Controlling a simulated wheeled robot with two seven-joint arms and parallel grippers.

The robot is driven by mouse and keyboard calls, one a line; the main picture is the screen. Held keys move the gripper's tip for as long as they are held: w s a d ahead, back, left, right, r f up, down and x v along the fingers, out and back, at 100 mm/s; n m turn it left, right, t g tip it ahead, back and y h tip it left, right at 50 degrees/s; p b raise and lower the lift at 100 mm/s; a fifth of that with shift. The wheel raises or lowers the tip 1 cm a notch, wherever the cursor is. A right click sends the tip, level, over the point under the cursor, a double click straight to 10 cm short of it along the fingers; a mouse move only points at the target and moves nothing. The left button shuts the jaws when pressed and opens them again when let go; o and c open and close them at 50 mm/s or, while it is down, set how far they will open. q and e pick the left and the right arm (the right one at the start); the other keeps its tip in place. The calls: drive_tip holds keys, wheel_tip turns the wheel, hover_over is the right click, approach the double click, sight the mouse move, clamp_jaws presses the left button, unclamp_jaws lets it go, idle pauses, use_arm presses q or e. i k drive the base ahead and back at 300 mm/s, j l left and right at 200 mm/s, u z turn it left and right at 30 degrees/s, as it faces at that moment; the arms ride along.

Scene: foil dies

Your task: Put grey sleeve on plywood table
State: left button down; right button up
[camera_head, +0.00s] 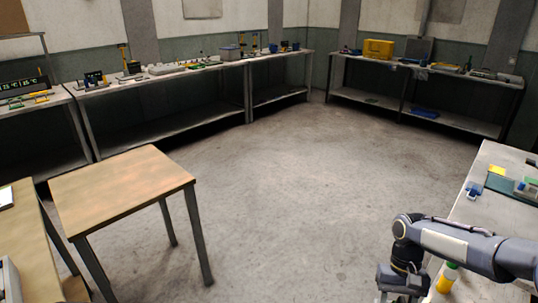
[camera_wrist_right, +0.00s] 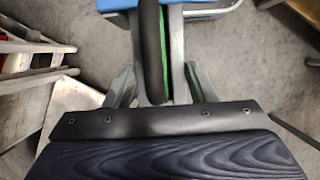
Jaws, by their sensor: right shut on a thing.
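The plywood table (camera_head: 120,185) stands at the left of the head view, with a pale wood top and dark metal legs. Its top is bare. My right gripper (camera_head: 402,284) is at the bottom right of the head view, well away from the table, and its fingertips are cut off there. In the right wrist view, its fingers (camera_wrist_right: 155,88) are shut on a thin dark thing with a green edge (camera_wrist_right: 150,50). I take this for the grey sleeve, seen edge-on; its face is hidden. My left gripper is not in view.
A bench (camera_head: 488,205) at the right holds several small items, near my right arm. Another wooden table edge (camera_head: 38,235) is at the lower left. Loaded benches (camera_head: 160,75) line the far walls. The concrete floor (camera_head: 290,170) between is clear.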

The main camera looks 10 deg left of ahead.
sight(117, 178)
drive_tip(key=i+u, duration=0.25)
drive_tip(key=u, duration=0.25)
drive_tip(key=i+l+u, duration=0.15)
drive_tip(key=u, duration=0.3)
drive_tip(key=i+l+u, duration=0.2)
drive_tip(key=u, duration=0.3)
drive_tip(key=i+l+u, duration=0.25)
drive_tip(key=u, duration=0.2)
